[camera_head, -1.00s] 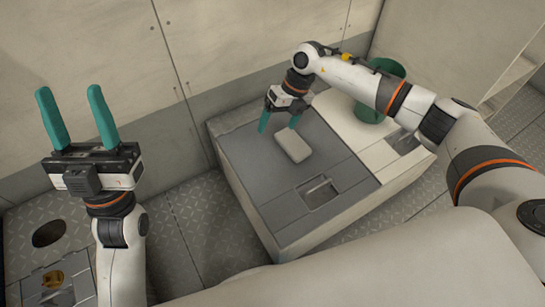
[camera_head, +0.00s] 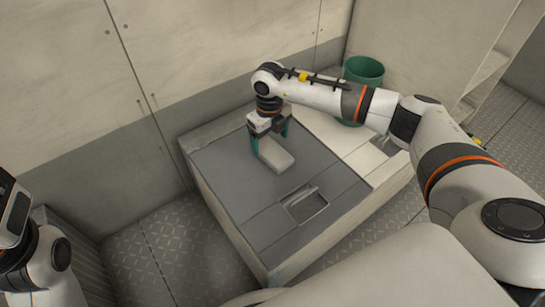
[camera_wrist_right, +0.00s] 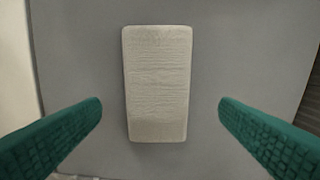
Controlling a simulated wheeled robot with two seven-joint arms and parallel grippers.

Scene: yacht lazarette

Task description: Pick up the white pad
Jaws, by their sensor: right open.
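The white pad (camera_head: 276,155) is a small off-white block with rounded corners. It lies flat on the grey top of the low box (camera_head: 225,180). In the right wrist view the pad (camera_wrist_right: 158,85) is upright in the picture, midway between the fingers and apart from both. My right gripper (camera_head: 270,145) is open with teal fingers, at the far end of the pad and pointing down. It also shows in the right wrist view (camera_wrist_right: 160,120). My left arm is at the left edge of the head view, and its fingers are out of the picture.
A recessed handle (camera_head: 304,204) sits in the box top in front of the pad. A green bucket (camera_head: 362,74) stands behind my right arm. A wall (camera_head: 225,50) rises close behind the box. Treadplate floor (camera_head: 155,250) lies to its left.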

